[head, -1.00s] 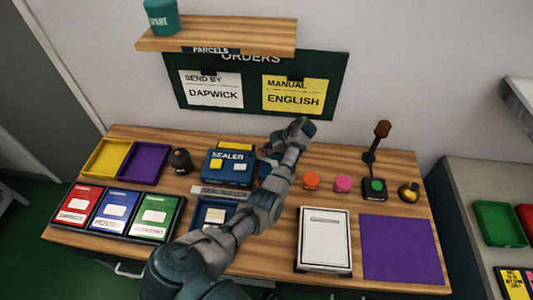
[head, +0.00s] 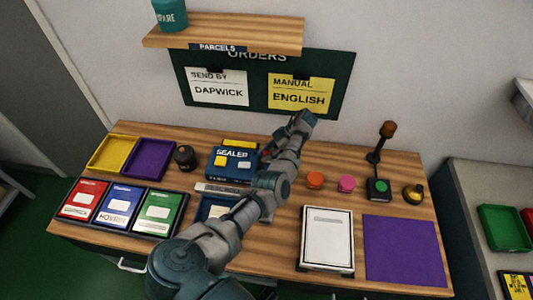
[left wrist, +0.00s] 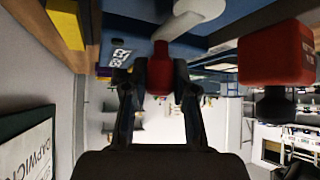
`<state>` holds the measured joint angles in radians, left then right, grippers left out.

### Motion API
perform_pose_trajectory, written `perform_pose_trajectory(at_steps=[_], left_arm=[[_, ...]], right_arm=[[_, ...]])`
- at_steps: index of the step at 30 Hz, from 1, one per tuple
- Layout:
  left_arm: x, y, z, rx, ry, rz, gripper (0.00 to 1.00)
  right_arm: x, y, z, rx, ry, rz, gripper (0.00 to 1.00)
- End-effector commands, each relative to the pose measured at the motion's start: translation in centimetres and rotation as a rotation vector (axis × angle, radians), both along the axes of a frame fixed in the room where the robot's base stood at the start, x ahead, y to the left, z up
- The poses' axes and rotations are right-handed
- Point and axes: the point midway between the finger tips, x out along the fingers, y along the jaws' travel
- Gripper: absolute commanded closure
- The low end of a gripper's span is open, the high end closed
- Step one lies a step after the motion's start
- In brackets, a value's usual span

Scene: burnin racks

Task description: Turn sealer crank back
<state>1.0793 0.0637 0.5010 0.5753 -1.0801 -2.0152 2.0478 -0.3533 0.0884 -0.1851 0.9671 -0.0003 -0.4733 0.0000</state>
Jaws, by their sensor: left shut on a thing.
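The sealer (head: 232,160) is a blue box with yellow and white labels on the wooden bench, left of my left arm. Its crank shows in the left wrist view as a pale arm (left wrist: 190,18) ending in a red knob (left wrist: 160,72). My left gripper (left wrist: 160,80) is shut on this red knob, with one dark finger on each side. In the head view my own forearm and wrist cover most of the crank and the fingers. My right gripper is in neither current view.
A yellow tray (head: 113,153), a purple tray (head: 150,158) and a dark round object (head: 184,157) stand left of the sealer. Orange (head: 315,179) and pink (head: 347,183) knobs and a lever (head: 386,135) stand to the right. A large red block (left wrist: 275,55) is beside the gripper.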

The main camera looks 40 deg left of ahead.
Motion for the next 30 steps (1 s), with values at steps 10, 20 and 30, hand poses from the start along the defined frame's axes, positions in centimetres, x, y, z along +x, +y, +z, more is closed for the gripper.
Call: perform_pose_trajectory(at_steps=[10, 20, 30], left_arm=[[0.1, 0.0, 0.0, 0.001, -0.002, -0.001, 0.46], [0.1, -0.1, 0.4, 0.000, -0.004, -0.004, 0.46], [0.2, -0.1, 5.6, -0.002, -0.006, 0.001, 0.46]], right_arm=[[0.0, 0.0, 0.0, 0.000, 0.000, 0.000, 0.46], [0.1, 0.2, 0.0, 0.003, -0.003, -0.002, 0.46], [0.0, 0.1, 0.0, 0.002, -0.003, -0.001, 0.46]])
